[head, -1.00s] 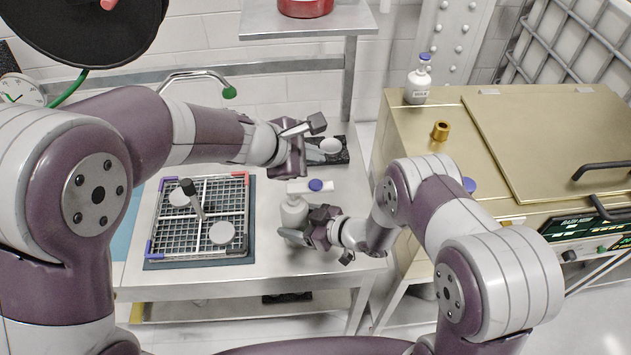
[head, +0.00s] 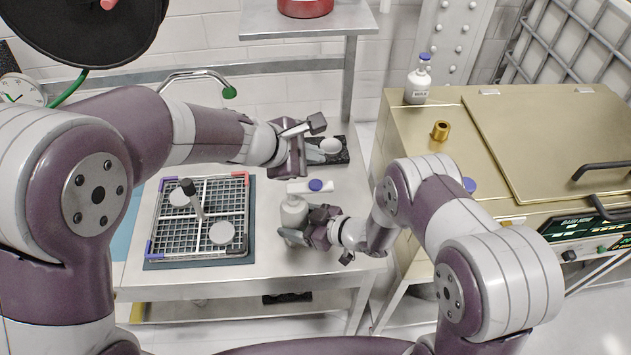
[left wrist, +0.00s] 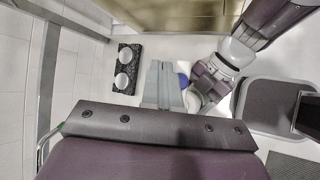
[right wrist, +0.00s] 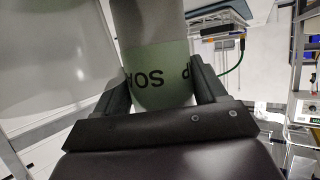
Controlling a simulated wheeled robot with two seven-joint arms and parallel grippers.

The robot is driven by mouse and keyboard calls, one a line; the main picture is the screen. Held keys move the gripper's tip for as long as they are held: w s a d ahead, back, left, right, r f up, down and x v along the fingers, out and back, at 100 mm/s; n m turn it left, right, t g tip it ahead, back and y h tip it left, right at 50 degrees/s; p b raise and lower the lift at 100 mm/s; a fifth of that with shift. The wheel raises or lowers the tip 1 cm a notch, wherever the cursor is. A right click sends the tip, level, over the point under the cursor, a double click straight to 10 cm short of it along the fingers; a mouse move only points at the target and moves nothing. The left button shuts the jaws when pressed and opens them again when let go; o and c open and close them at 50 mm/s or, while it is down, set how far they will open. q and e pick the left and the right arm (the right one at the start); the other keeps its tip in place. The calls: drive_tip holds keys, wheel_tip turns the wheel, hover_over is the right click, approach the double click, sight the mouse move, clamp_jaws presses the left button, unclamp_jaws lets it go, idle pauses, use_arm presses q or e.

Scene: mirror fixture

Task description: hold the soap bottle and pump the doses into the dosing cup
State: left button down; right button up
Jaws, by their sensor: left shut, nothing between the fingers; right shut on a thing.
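The soap bottle (head: 294,211) stands on the table, pale and upright, right of the rack. My right gripper (head: 297,236) is shut around its body; the right wrist view shows the bottle (right wrist: 160,75) between the fingers, its lettering upside down. A blue round top (head: 316,185) on a white bar shows beside the bottle; I cannot tell whether it is the pump. My left gripper (head: 322,156) is shut and empty, above and behind that blue top. A white cup (head: 330,146) sits on a black mat.
The black mat (left wrist: 129,45) holds two white round things in the left wrist view. A wire rack (head: 195,245) with white discs is at the left. A brass-coloured cabinet (head: 425,125) with a labelled bottle (head: 418,82) stands at the right. The table's front strip is clear.

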sight(313, 187)
use_arm(q)
wheel_tip(313, 187, up, 4)
drive_tip(key=shift+f, duration=0.1)
idle(0.4)
drive_tip(key=shift+f, duration=4.4)
drive_tip(key=shift+f, duration=0.1)
drive_tip(key=shift+f, duration=0.25)
